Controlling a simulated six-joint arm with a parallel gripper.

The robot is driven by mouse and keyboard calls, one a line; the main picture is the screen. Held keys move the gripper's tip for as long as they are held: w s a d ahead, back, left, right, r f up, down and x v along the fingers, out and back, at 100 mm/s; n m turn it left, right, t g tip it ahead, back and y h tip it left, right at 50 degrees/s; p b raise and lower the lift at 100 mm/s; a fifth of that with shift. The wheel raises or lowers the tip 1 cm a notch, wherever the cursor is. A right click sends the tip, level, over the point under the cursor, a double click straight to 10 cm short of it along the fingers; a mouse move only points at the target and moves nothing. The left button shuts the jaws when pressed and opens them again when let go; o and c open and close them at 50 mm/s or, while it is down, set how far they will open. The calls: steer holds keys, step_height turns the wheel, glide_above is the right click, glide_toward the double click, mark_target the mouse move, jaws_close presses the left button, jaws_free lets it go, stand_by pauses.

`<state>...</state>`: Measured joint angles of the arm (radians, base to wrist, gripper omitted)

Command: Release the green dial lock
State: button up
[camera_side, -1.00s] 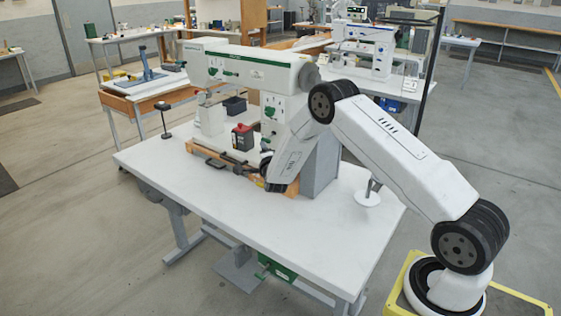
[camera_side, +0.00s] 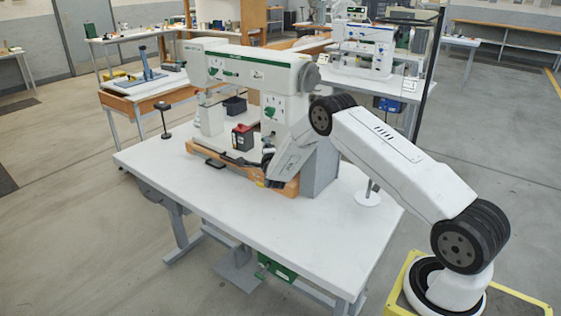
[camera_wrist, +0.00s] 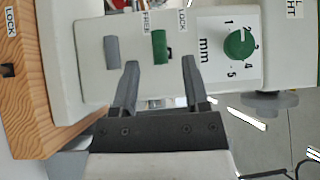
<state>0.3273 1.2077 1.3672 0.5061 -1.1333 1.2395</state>
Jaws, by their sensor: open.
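In the wrist view, a short green lever (camera_wrist: 159,47) stands out from the white panel (camera_wrist: 90,62) of the machine, between a FREE label (camera_wrist: 146,22) and a LOCK label (camera_wrist: 182,20). It looks nearer to FREE. A green dial (camera_wrist: 239,43) with a millimetre scale is to its right. My gripper (camera_wrist: 159,66) is open and empty. Its two dark fingers point at the panel, one on each side of the green lever in the picture. I cannot tell whether they touch anything. In the side view my gripper's fingers are hard to make out behind the arm.
A grey lever (camera_wrist: 112,50) sits left of the green one. A wooden board (camera_wrist: 35,110) runs along the left. The front of the white table (camera_side: 270,225) is clear.

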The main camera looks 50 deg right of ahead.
steer(key=shift+x, duration=2.2)
jaws_close()
